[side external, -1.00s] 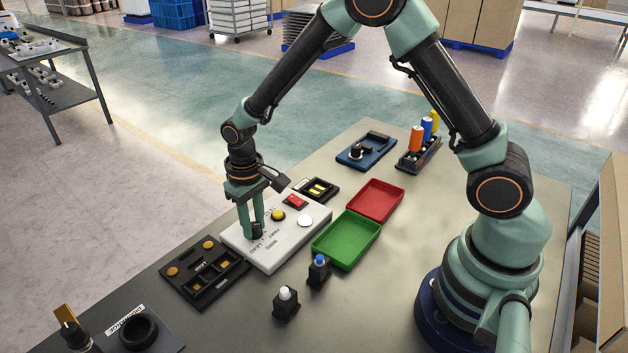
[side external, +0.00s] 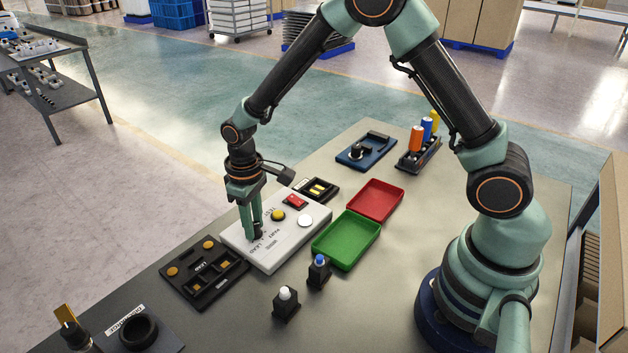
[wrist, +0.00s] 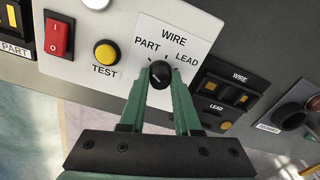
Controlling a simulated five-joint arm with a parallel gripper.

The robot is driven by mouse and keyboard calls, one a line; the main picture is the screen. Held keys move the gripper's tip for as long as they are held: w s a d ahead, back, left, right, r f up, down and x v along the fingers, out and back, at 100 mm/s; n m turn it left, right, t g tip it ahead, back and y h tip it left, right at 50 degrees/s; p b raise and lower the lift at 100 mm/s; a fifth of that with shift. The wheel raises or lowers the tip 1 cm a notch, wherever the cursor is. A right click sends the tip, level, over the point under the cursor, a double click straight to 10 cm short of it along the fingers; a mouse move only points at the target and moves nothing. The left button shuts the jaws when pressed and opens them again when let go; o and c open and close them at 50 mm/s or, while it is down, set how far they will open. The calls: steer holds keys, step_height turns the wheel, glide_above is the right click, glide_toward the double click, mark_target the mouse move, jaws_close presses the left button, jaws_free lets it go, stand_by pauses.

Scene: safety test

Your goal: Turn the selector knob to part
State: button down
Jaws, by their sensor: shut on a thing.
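The black selector knob (wrist: 160,73) sits on a white label plate of the light panel (side external: 293,245). In the wrist view the plate reads PART at left, WIRE at top and LEAD at right. My gripper (wrist: 161,80) is shut on the knob, with a green finger on each side of it. In the side view my gripper (side external: 255,236) reaches down to the panel and its fingers largely hide the knob. Which label the knob's pointer faces is too small to tell for sure.
The yellow TEST button (wrist: 106,52) and red rocker switch (wrist: 58,38) are beside the knob on the panel. A black tray (side external: 196,300) lies left of the panel. A green bin (side external: 345,262) and a red bin (side external: 398,192) lie to its right.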

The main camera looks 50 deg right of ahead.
steer(key=c, duration=0.6)
jaws_free()
step_height(320, 180, up, 12)
steer(key=shift+r, duration=0.1)
steer(key=s+d+r+m+t, duration=0.1)
steer(key=s+d+r+t, duration=0.1)
steer(key=s+d+r, duration=0.1)
steer(key=s+d+r+m+t, duration=0.1)
steer(key=s+d+r, duration=0.2)
steer(key=s, duration=0.3)
steer(key=s+d+r+m+t, duration=0.1)
steer(key=s+d+r+t, duration=0.1)
steer(key=s+d+r, duration=0.1)
steer(key=shift+s+r+t, duration=0.3)
steer(key=shift+s+r, duration=0.1)
steer(key=shift+s, duration=0.35)
